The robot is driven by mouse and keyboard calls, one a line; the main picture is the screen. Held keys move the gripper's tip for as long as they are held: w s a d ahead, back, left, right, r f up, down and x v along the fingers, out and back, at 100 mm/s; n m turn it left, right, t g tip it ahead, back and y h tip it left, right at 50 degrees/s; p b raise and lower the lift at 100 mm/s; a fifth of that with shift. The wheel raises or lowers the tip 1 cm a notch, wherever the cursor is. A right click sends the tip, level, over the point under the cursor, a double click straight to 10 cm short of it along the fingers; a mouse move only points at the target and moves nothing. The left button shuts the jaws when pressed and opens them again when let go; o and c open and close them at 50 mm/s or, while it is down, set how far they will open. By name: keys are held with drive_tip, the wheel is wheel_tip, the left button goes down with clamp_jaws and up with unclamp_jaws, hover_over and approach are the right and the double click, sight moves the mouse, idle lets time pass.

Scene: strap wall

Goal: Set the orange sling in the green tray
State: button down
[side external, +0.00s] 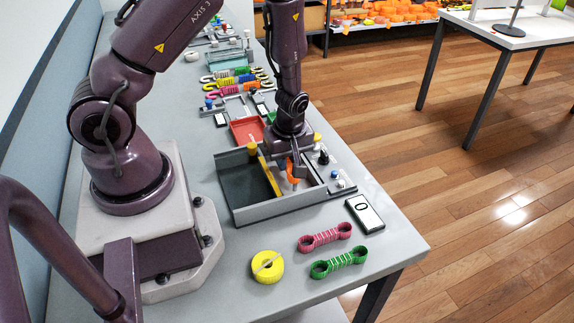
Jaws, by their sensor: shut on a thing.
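The orange sling (292,174) is between the fingers of my gripper (291,168), which is shut on it. The sling hangs upright, low over the right part of a grey-walled box, and my fingers hide some of it. I cannot tell whether it touches the floor below. The left part of this box has a dark, greenish floor (243,189) and looks empty; it may be the green tray. A yellow bar (268,174) stands between the two parts, left of my gripper.
A red tray (247,130) lies behind the box. A pink sling (324,237), a green sling (338,263), a yellow roll (267,267) and a white-faced device (364,214) lie in front. Several coloured slings (236,80) lie farther back. Small knobs (338,180) stand at the box's right side.

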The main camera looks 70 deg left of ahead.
drive_tip(key=r, duration=0.7)
drive_tip(key=shift+s+a+r, duration=0.1)
drive_tip(key=shift+a, duration=0.15)
drive_tip(key=w+a+f, duration=0.1)
drive_tip(key=a, duration=0.3)
drive_tip(key=w+a+f+n, duration=0.1)
drive_tip(key=a, duration=0.3)
drive_tip(key=w+a+f+n, duration=0.1)
drive_tip(key=a, duration=0.3)
drive_tip(key=shift+w+a+f, duration=0.15)
drive_tip(key=shift+w+a, duration=0.05)
drive_tip(key=shift+m, duration=0.3)
drive_tip(key=w+a, duration=0.1)
drive_tip(key=a, duration=0.1)
drive_tip(key=w+a, duration=0.1)
drive_tip(key=shift+w+a+f, duration=0.25)
drive_tip(key=shift+w+a, duration=0.05)
drive_tip(key=shift+w+a+r+m, duration=0.2)
drive_tip(key=shift+w+m, duration=0.05)
drive_tip(key=shift+w, duration=0.35)
drive_tip(key=shift+w+a+r+m, duration=0.15)
drive_tip(key=shift+w+r+m, duration=0.1)
drive_tip(key=shift+w, duration=0.3)
drive_tip(key=shift+s+d+f, duration=0.1)
drive_tip(key=shift+f, duration=2.9)
drive_tip(key=shift+f, duration=0.2)
